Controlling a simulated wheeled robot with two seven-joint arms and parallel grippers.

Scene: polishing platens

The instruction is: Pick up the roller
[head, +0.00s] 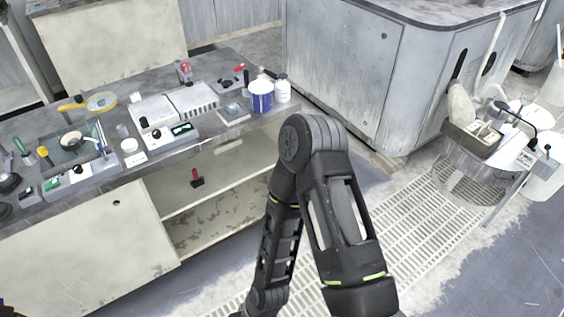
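No roller can be picked out with certainty. A small tool with a red handle and a dark base (197,179) sits on the open lower shelf under the workbench; it may be the roller, but it is too small to tell. Another small red-and-grey tool (184,71) stands at the back of the bench top. One of my black arms rises through the middle of the view and bends back down past the bottom edge, with its gripper out of frame. My other gripper does not show either.
The workbench (228,131) holds grey devices (190,101), a blue-and-white tub (261,96), a white bottle (282,91) and a magnifier (101,102). A large grey metal cabinet (335,75) stands behind. A round cart (470,165) is at right. The floor grating (420,215) is clear.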

